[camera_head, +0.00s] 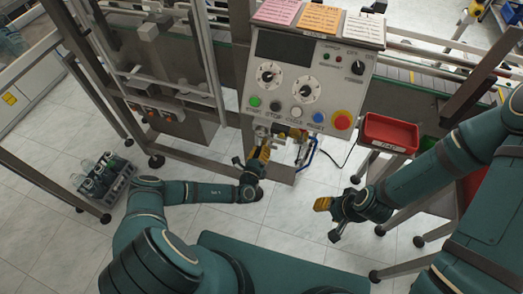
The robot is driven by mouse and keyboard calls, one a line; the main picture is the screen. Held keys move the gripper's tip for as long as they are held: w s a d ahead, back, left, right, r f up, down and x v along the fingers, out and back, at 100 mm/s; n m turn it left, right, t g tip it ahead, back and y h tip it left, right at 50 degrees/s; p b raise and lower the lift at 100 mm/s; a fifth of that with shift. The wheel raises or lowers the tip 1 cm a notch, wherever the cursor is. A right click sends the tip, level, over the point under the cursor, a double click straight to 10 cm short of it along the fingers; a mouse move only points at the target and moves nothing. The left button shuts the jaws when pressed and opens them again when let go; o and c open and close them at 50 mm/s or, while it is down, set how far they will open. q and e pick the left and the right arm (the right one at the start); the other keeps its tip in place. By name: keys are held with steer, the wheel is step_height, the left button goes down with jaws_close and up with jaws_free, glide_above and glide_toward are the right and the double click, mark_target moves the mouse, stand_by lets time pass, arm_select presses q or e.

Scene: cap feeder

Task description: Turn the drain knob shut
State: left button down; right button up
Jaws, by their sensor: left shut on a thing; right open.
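My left gripper (262,151) reaches up from the left to the metal fittings (277,131) just below the control panel. It is shut at the place of the drain knob, which its yellow and dark fingers mostly hide, so I cannot tell how far the knob is turned. My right gripper (327,220) is open and empty. It hangs over the tiled floor, to the right of and lower than the left one, well apart from the fittings.
The control panel (310,75) with dials and coloured buttons stands above the fittings. A blue hose or handle (307,155) is close to the right of my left gripper. A red tray (391,131) stands further right. A bottle crate (106,184) is on the floor at left.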

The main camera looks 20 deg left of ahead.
arm_select(q)
steer(key=shift+n+b, duration=0.35)
steer(key=shift+n, duration=2.05)
steer(key=c, duration=0.8)
jaws_free()
steer(key=shift+o, duration=0.2)
steer(key=s, duration=1.2)
steer(key=shift+a+f, duration=0.15)
steer(key=shift+f, duration=0.15)
